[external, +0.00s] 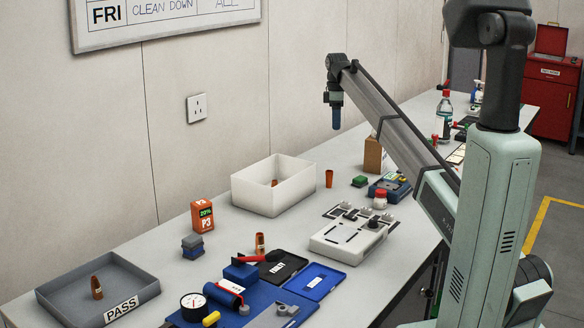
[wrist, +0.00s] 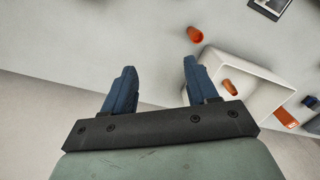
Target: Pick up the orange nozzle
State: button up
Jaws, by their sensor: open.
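Several orange nozzles are in view. One nozzle (external: 329,178) stands upright on the table to the right of the white bin; it also shows in the wrist view (wrist: 195,34). Another nozzle (external: 274,183) is inside the white bin (external: 262,197), and shows in the wrist view (wrist: 230,87). A third (external: 260,243) stands near the table's middle, and one more (external: 97,288) is in the grey PASS tray (external: 62,304). My gripper (external: 336,127) is raised above the table beyond the bin, pointing down. Its blue fingers (wrist: 155,78) are apart with nothing between them.
An orange P3 box (external: 202,215) stands left of the bin. A white fixture (external: 348,240), a brown box (external: 374,155) and a blue meter (external: 390,187) are on the right. Blue mats with a gauge (external: 193,306) and tools fill the front. The wall runs along the table's back.

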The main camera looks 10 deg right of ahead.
jog(key=n, duration=0.1)
send_over(330, 171)
notch_tip(330, 171, down, 5)
jog(key=shift+n+t, duration=0.3)
jog(key=shift+n, duration=0.2)
jog(key=f, duration=0.8)
jog(key=shift+d+f, duration=0.2)
jog(key=shift+d, duration=0.05)
jog(key=shift+a+f, duration=0.15)
jog(key=shift+f, duration=1.2)
jog(key=shift+a+f, duration=0.15)
jog(key=shift+f, duration=1.2)
grip_shut()
